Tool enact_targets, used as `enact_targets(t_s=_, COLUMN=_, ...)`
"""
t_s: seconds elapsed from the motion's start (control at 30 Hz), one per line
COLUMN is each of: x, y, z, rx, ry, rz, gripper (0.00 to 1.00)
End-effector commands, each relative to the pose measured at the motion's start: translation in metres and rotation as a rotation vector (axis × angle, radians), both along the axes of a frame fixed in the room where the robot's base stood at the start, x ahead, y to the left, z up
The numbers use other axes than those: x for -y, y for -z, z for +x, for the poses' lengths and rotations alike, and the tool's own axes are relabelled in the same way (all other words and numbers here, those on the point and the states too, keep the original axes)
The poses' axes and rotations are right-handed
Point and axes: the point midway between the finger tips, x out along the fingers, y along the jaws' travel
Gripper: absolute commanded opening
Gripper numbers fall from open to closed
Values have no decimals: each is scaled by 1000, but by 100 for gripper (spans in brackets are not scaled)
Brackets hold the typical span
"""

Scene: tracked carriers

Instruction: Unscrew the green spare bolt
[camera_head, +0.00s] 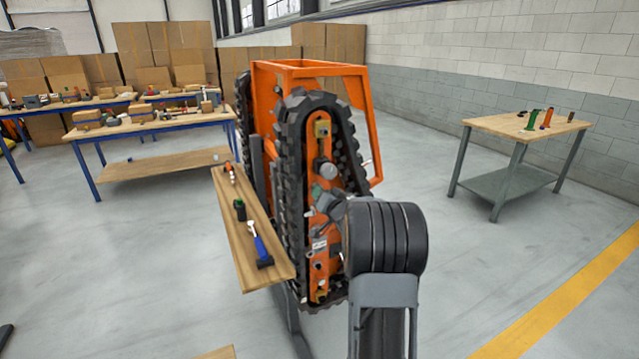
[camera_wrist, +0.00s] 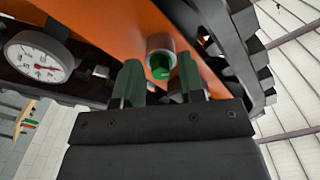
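The green bolt (camera_wrist: 161,66) shows in the wrist view, its green end set in a round metal collar (camera_wrist: 160,44) on the orange side plate of the tracked carrier (camera_head: 312,66). My gripper (camera_wrist: 158,62) is open, with one dark green finger on each side of the bolt and visible gaps between. I cannot tell how far the fingertips reach along it. In the head view my gripper (camera_head: 318,191) is close to the carrier's side plate, inside the track loop. I cannot make out the bolt there, as my arm and gripper are in front.
A round gauge (camera_wrist: 40,56) is left of my gripper in the wrist view. Black track (camera_head: 290,150) rings the side plate. A wooden shelf (camera_head: 240,225) with tools stands left of the carrier. A table (camera_head: 510,127) with small items stands right; floor between is clear.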

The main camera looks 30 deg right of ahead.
Motion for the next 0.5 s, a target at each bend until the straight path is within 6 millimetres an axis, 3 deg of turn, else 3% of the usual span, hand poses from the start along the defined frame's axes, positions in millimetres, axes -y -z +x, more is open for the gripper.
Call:
enact_targets(t_s=0.03, x=0, y=-11, z=0, rx=7, ry=0, rz=86, gripper=36)
enact_targets(t_s=0.3, x=0, y=-7, z=0, rx=72, ry=0, rz=550, gripper=36)
enact_targets(t_s=0.5, x=0, y=-3, z=0, rx=93, ry=1, rz=689, gripper=36)
